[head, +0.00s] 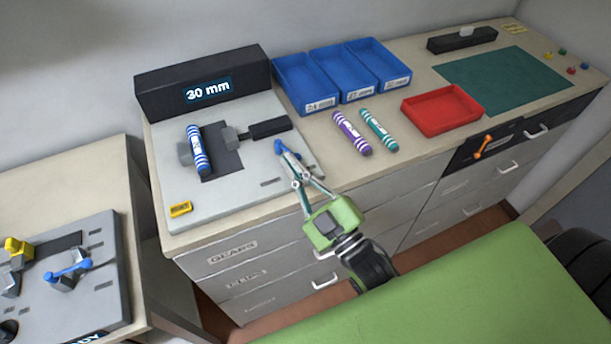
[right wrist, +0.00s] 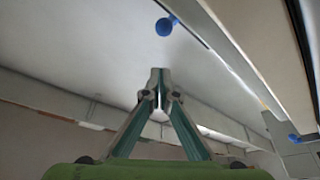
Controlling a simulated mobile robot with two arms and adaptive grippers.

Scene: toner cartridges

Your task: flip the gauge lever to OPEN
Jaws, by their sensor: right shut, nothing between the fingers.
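The gauge (head: 225,207) is a light grey plate with a dark display block reading 30 mm. Its blue lever (head: 281,147) is at the plate's right side. A blue-and-white striped cartridge (head: 198,152) lies between the grey gauge jaws. My right gripper (head: 295,160) is shut and empty, its tips close to the lever in the head view. In the right wrist view the shut fingertips (right wrist: 158,74) point up, and a blue round knob (right wrist: 165,26) shows beyond them, apart in the picture. Contact cannot be told. The small plate labels are unreadable. My left gripper is not in view.
Purple (head: 352,132) and teal (head: 379,130) striped cartridges lie right of the gauge. Blue bins (head: 306,84) stand behind them, and a red tray (head: 442,107) to the right. A left table holds another grey fixture (head: 95,262) with blue and yellow levers. Drawers line the counter front.

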